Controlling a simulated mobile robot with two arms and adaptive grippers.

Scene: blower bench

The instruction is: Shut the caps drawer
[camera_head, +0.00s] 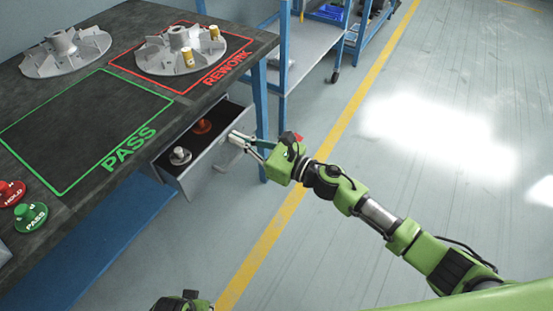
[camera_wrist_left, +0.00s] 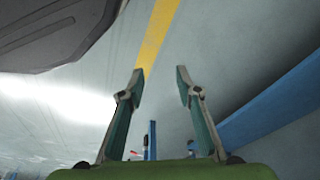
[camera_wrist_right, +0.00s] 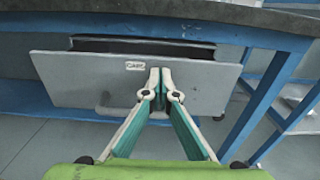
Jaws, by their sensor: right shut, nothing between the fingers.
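The caps drawer (camera_head: 208,166) stands open under the bench, pulled out from it. In the right wrist view its grey front (camera_wrist_right: 85,82) carries a CAPS label, and a dark gap shows above the front. Inside are a silver knobbed cap (camera_head: 180,156) and an orange-red one (camera_head: 202,126). My right gripper (camera_head: 237,140) is shut and empty, its fingertips at the drawer front near the label; I cannot tell whether they touch it. My left gripper (camera_wrist_left: 160,74) is open and empty, away from the drawer.
The bench top (camera_head: 110,68) holds two grey impellers (camera_head: 66,54) (camera_head: 155,57), green PASS and red REWORK outlines, and red HOLD (camera_head: 10,192) and green PASS (camera_head: 30,216) stamps. A blue bench leg (camera_head: 260,105) stands beside the drawer.

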